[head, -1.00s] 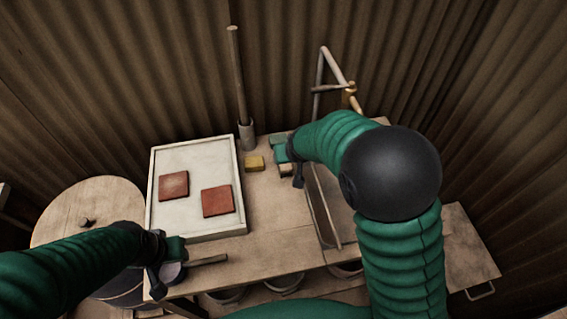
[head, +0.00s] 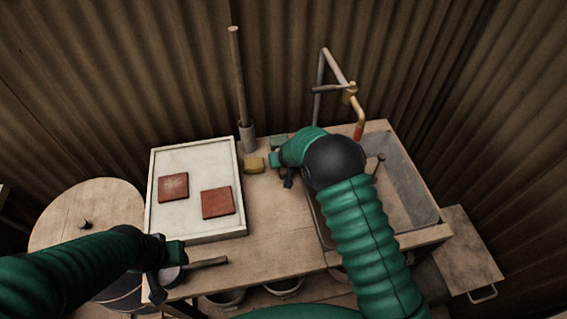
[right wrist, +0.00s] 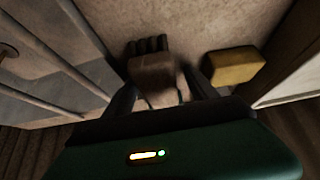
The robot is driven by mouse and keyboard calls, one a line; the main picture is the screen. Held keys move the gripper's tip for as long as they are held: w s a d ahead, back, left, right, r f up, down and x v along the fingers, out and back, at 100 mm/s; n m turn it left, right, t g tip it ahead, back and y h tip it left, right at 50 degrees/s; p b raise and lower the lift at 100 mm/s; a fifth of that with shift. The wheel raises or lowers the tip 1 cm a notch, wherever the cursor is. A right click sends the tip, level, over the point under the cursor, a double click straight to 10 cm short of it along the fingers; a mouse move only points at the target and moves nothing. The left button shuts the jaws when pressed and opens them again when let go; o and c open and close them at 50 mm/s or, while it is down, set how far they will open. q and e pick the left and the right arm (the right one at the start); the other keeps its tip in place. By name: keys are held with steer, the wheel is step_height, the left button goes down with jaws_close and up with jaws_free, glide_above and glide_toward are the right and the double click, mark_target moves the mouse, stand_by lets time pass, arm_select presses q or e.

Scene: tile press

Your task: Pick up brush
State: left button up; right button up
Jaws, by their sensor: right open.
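The brush (right wrist: 152,72) shows in the right wrist view as a pale wooden block with dark bristles at its far end, lying on the bench top. My right gripper (right wrist: 160,88) is open, with one finger on each side of the block; I cannot tell whether they touch it. In the head view my right gripper (head: 286,178) is low over the bench beside the sink, and the brush is hidden by it. My left gripper (head: 166,270) is at the bench's front left edge, close to a tool with a wooden handle (head: 208,262); its jaws are unclear.
A yellow sponge-like block (head: 254,164) lies just left of my right gripper; it also shows in the right wrist view (right wrist: 236,67). A white tray (head: 195,238) holds two red tiles. A sink (head: 410,180) with a tap (head: 350,95) is at right. A pole (head: 238,75) stands behind.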

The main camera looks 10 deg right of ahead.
jaws_close()
stand_by(0.4)
steer(key=shift+r, duration=0.15)
steer(key=shift+r, duration=0.25)
steer(key=r, duration=0.3)
steer(key=shift+s, duration=0.25)
steer(key=s+a, duration=0.1)
steer(key=s, duration=0.4)
steer(key=s+a+r, duration=0.1)
steer(key=s, duration=0.4)
steer(key=s+a, duration=0.1)
steer(key=s, duration=0.4)
steer(key=shift+s+a+r, duration=0.1)
steer(key=shift+s+r, duration=0.05)
